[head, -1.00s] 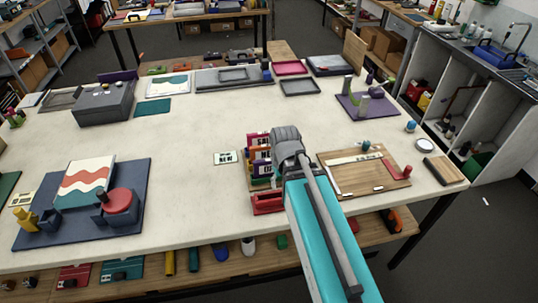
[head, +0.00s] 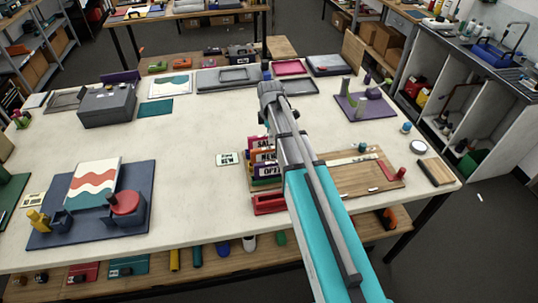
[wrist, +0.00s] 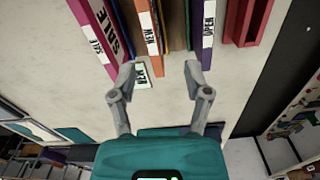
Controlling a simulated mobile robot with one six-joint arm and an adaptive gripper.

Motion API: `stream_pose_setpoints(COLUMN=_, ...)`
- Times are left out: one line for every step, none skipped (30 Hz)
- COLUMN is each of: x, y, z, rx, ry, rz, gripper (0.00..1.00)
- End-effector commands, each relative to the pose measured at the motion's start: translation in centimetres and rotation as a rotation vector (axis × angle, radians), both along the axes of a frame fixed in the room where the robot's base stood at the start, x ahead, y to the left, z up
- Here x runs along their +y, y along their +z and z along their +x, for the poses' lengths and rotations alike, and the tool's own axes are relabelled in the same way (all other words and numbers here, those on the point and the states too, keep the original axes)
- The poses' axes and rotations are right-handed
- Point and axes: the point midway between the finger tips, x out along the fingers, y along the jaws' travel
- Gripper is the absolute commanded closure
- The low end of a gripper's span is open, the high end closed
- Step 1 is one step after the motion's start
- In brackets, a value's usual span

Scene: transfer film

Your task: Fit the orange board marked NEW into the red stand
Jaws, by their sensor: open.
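The orange board marked NEW (wrist: 146,35) stands in a rack between a magenta SALE board (wrist: 100,25) and a purple OPEN board (wrist: 206,25) in the wrist view. In the head view the row of boards is partly hidden by my arm. The red stand (head: 268,204) lies at the near table edge, in front of the boards, and shows at the upper right of the wrist view (wrist: 247,20). My gripper (wrist: 160,70) is open and empty, its fingertips just short of the boards' edges. In the head view its fingers are mostly hidden behind my arm.
A small white NEW card (head: 228,159) lies flat left of the boards. A wooden board with small items (head: 365,178) lies to the right. A blue tray (head: 140,215) with a wavy-patterned panel stands at left. The table middle is clear.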

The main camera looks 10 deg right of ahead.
Motion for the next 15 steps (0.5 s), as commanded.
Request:
stream_pose_setpoints(x=-0.01, y=0.41, z=0.86, rx=0.000, ry=0.037, rz=0.000, gripper=0.37)
stream_pose_setpoints(x=-0.01, y=0.48, z=1.10, rx=0.000, ry=0.058, rz=0.000, gripper=0.37)
stream_pose_setpoints(x=0.00, y=0.55, z=1.34, rx=0.000, ry=0.082, rz=0.000, gripper=0.37)
stream_pose_setpoints(x=-0.01, y=0.59, z=1.48, rx=0.000, ry=0.095, rz=0.000, gripper=0.37)
stream_pose_setpoints(x=0.00, y=0.61, z=1.58, rx=0.000, ry=0.107, rz=0.000, gripper=0.37)
stream_pose_setpoints(x=0.00, y=0.63, z=1.67, rx=0.000, ry=0.117, rz=0.000, gripper=0.37)
stream_pose_setpoints(x=-0.01, y=0.63, z=1.71, rx=0.000, ry=0.123, rz=0.000, gripper=0.37)
stream_pose_setpoints(x=-0.01, y=0.63, z=1.72, rx=0.000, ry=0.126, rz=0.000, gripper=0.37)
stream_pose_setpoints(x=-0.01, y=0.61, z=1.72, rx=0.000, ry=0.129, rz=0.000, gripper=0.37)
stream_pose_setpoints(x=-0.01, y=0.60, z=1.71, rx=0.000, ry=0.130, rz=0.000, gripper=0.37)
stream_pose_setpoints(x=0.00, y=0.59, z=1.69, rx=0.000, ry=0.130, rz=0.000, gripper=0.37)
stream_pose_setpoints(x=0.00, y=0.59, z=1.68, rx=0.000, ry=0.129, rz=0.000, gripper=0.37)
stream_pose_setpoints(x=0.00, y=0.59, z=1.68, rx=0.000, ry=0.129, rz=0.000, gripper=0.37)
stream_pose_setpoints(x=0.00, y=0.59, z=1.67, rx=0.000, ry=0.129, rz=0.000, gripper=0.37)
stream_pose_setpoints(x=0.00, y=0.59, z=1.67, rx=0.000, ry=0.128, rz=0.000, gripper=0.37)
